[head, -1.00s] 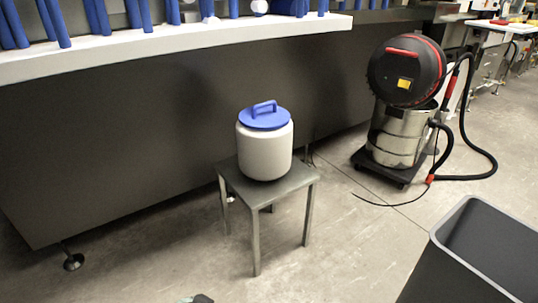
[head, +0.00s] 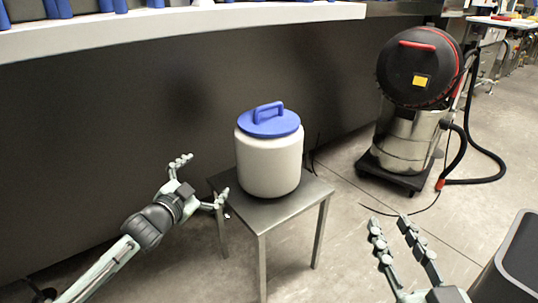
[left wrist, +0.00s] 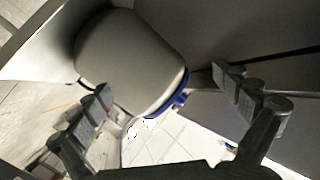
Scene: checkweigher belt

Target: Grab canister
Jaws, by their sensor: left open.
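The canister (head: 268,160) is a white rounded tub with a blue lid and blue loop handle. It stands upright on a small grey metal stool (head: 285,212). My left gripper (head: 200,180) is open and empty, just left of the canister and apart from it in the head view. In the left wrist view the canister (left wrist: 130,62) appears ahead, in the space between the spread fingers (left wrist: 165,90). My right gripper (head: 390,222) is open and empty, low at the right of the head view, to the right of the stool and apart from the canister.
A dark machine panel (head: 120,120) with a white ledge (head: 170,22) stands behind the stool. A vacuum cleaner (head: 412,120) with a hose is at the back right. A dark bin (head: 522,250) is at the lower right. The floor around the stool is mostly clear.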

